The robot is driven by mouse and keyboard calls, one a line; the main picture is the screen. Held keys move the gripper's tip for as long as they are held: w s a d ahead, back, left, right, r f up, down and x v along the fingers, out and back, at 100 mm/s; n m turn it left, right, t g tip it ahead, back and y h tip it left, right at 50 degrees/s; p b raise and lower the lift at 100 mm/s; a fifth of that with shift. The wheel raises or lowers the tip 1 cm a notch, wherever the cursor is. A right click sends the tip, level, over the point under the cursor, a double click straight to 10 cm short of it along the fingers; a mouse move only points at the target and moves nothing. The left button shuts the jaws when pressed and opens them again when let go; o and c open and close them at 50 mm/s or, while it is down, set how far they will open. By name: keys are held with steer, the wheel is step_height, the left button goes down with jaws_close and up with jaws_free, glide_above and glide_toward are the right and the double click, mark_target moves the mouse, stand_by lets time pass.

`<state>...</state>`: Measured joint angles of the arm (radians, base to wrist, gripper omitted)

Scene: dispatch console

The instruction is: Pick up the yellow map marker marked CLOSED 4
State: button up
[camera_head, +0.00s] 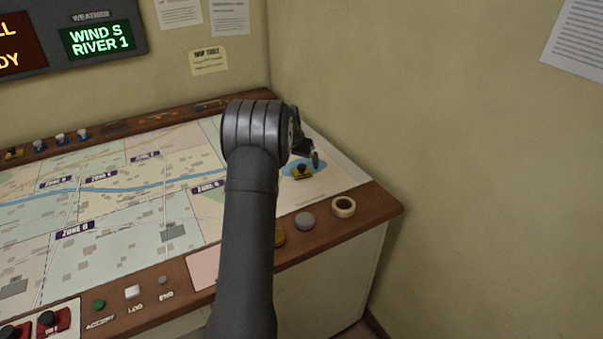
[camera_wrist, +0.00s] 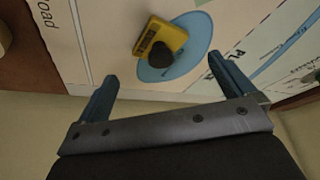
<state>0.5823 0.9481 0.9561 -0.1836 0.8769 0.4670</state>
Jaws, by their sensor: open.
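A yellow map marker (camera_head: 303,173) with a black knob lies on a blue patch (camera_head: 318,164) of the map at the right end of the console. In the wrist view the marker (camera_wrist: 162,40) shows ahead of and between my fingers, its knob toward me. Its lettering is too small to read. My gripper (camera_head: 309,156) hangs close above and beside the marker in the head view, partly hidden by my arm. In the wrist view my gripper (camera_wrist: 160,72) is open and empty, its two blue fingers apart and not touching the marker.
The map board (camera_head: 120,190) fills the console top. Another yellow marker (camera_head: 14,153) sits at the far left rim. A wall (camera_head: 450,120) rises close behind and right.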

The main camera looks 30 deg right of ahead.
mark_target(302, 166)
steer(key=x, duration=0.5)
steer(key=c, duration=1.5)
